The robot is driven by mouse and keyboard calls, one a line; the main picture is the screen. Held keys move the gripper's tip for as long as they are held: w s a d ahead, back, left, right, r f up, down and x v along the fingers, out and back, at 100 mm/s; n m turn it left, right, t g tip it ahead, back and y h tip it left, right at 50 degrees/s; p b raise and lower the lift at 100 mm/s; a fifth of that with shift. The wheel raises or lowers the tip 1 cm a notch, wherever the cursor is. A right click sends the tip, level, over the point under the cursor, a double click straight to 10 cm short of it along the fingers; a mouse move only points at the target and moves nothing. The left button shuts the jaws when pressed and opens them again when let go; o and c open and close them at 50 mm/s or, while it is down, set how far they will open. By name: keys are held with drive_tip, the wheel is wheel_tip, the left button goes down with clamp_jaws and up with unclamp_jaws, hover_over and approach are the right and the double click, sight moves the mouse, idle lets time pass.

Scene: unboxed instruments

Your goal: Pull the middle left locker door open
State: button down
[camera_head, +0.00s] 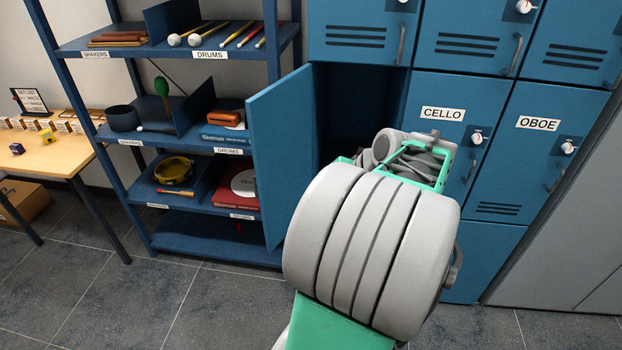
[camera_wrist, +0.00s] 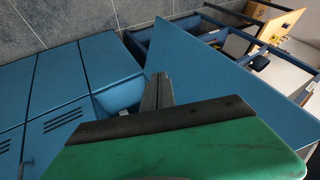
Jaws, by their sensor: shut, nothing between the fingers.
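The middle left locker door (camera_head: 280,150) is a blue panel standing wide open, swung out to the left of its dark locker opening (camera_head: 350,105). In the wrist view the door (camera_wrist: 215,75) fills the area right of my fingers. My gripper (camera_wrist: 158,80) is shut and empty, its two dark fingers together between the door and the locker fronts. Whether the fingers touch the door I cannot tell. In the head view my arm hides the fingers and the lower part of the opening.
The CELLO (camera_head: 432,140) and OBOE (camera_head: 530,150) locker doors are closed, right of the opening. A closed locker door (camera_head: 358,25) is above it. A blue shelf rack (camera_head: 180,235) with instruments stands close behind the open door.

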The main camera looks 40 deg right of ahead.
drive_tip(key=w+a+f+p, duration=0.2)
drive_tip(key=w+f, duration=0.6)
drive_tip(key=w, duration=0.1)
drive_tip(key=shift+a, duration=0.15)
